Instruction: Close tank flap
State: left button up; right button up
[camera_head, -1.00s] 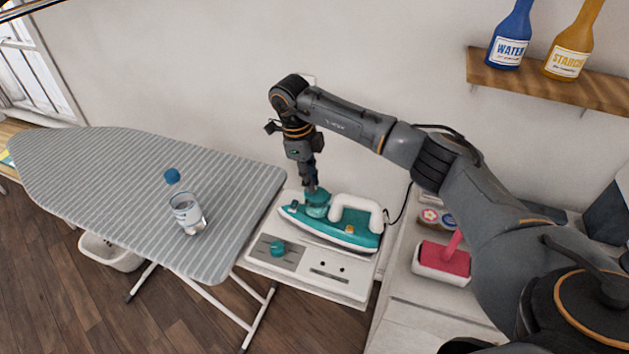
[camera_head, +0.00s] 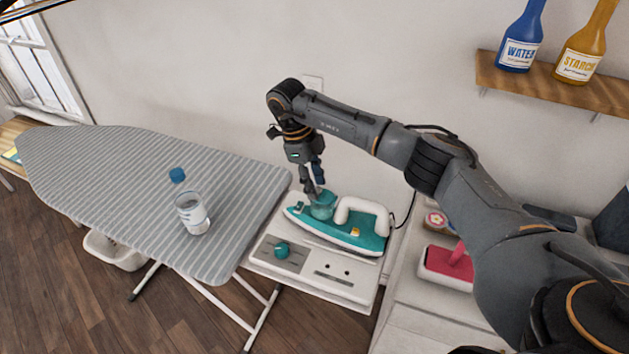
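The teal and white iron (camera_head: 362,238) lies on the white iron rest (camera_head: 340,287) at the right end of the ironing board. A teal, rounded part that looks like the tank flap (camera_head: 322,207) stands up at the iron's left end. My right gripper (camera_head: 316,191) reaches down from above, its fingertips at this flap. The fingers look slightly apart, but they are small and dark, and whether they touch or grip the flap is unclear. My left gripper is not in view.
A clear water container (camera_head: 192,213) and a blue cap (camera_head: 177,175) are on the striped ironing board (camera_head: 110,175). A teal knob (camera_head: 282,251) sits on the rest's front. A pink-handled brush (camera_head: 447,266) lies at right. A shelf (camera_head: 560,85) holds blue and yellow bottles.

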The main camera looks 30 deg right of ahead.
jog(key=shift+r, duration=0.1)
jog(key=v, duration=1.1)
jog(key=shift+r, duration=0.4)
jog(key=shift+w+a, duration=0.1)
